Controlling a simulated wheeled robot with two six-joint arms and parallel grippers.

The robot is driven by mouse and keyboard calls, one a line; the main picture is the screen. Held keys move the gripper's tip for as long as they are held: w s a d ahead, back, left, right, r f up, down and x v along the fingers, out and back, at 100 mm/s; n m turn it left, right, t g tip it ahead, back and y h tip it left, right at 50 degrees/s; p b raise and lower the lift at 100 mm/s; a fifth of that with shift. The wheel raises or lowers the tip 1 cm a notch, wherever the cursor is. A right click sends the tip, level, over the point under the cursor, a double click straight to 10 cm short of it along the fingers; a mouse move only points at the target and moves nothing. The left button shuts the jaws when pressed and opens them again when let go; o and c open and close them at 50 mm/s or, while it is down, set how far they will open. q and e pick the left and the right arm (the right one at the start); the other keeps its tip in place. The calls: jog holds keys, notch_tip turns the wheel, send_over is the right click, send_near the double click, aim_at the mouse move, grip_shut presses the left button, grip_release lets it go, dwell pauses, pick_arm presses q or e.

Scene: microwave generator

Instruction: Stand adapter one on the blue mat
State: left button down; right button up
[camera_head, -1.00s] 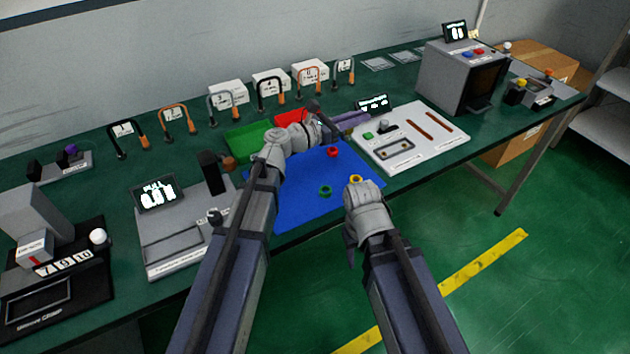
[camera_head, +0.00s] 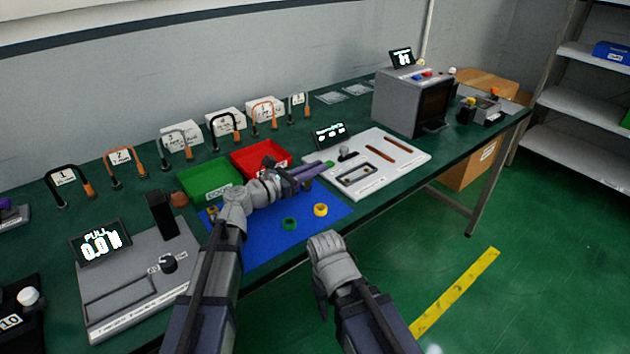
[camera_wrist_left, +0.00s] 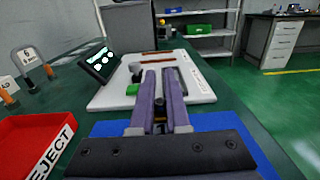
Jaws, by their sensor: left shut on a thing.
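The blue mat (camera_head: 262,240) lies on the green bench; it also shows in the wrist view (camera_wrist_left: 225,122). My left gripper (camera_head: 318,170) reaches low over the mat's far right part, its two purple fingers (camera_wrist_left: 160,100) pointing toward the white panel. It is shut on a small dark piece with a yellowish part (camera_wrist_left: 159,113), mostly hidden between the fingers; I cannot tell whether this is adapter one. A green ring (camera_head: 289,224) and a yellow ring (camera_head: 320,210) sit on the mat. My right gripper (camera_head: 322,305) hangs in front of the bench, its fingers unclear.
A green tray (camera_head: 208,180) and a red reject tray (camera_head: 262,156) stand behind the mat. The white panel (camera_head: 405,150) is to the right and the grey pull tester (camera_head: 130,285) to the left. Numbered handles stand along the back. The mat's front part is clear.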

pick_arm(q)
notch_tip(320, 180, down, 2)
jog(key=shift+f+b, duration=0.25)
jog(key=shift+b, duration=0.55)
jog(key=shift+r, duration=0.1)
pick_arm(e)
notch_tip(320, 180, down, 2)
jog(key=shift+f, duration=0.15)
jog(key=shift+f, duration=0.1)
pick_arm(q)
jog(key=c, duration=1.4)
grip_release()
jog(key=shift+f, duration=0.2)
jog(key=o, duration=0.5)
jog(key=shift+r, duration=0.1)
